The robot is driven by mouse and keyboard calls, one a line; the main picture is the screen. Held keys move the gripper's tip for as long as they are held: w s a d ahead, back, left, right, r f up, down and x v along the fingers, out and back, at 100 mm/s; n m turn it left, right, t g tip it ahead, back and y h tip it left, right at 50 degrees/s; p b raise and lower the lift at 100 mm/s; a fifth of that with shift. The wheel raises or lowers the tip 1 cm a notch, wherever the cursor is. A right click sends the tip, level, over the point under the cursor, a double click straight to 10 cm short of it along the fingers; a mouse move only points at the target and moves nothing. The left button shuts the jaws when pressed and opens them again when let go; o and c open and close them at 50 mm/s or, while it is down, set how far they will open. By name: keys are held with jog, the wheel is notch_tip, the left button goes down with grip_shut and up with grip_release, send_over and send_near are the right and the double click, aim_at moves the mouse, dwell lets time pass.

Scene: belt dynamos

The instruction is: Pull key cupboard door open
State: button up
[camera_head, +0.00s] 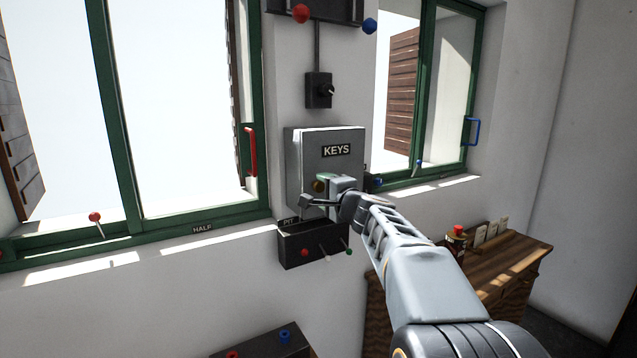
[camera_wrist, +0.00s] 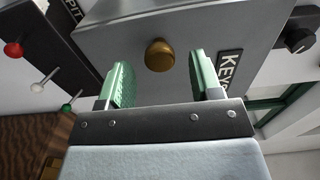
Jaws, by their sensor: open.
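The key cupboard (camera_head: 313,153) is a grey metal box on the wall between two windows, with a black "KEYS" label (camera_head: 336,150). Its door looks shut. A brass knob (camera_head: 318,186) sits low on the door, partly hidden by my gripper in the head view. In the wrist view the round knob (camera_wrist: 159,55) shows whole, just beyond the fingertips and between their lines. My gripper (camera_wrist: 160,75) is open and empty, with green-padded fingers on either side of the knob's line. In the head view my gripper (camera_head: 322,190) is in front of the door's lower part.
A black "PIT" box (camera_head: 296,250) with small coloured levers is just below the cupboard. A black switch box (camera_head: 319,91) is above it. A wooden cabinet (camera_head: 510,262) with a red-capped jar (camera_head: 456,240) stands at right. Green-framed windows flank the cupboard.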

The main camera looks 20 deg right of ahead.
aim_at(321, 188)
jog(key=shift+w+a+p, duration=0.15)
jog(key=shift+w+p, duration=0.2)
jog(key=shift+w, duration=1.15)
grip_shut()
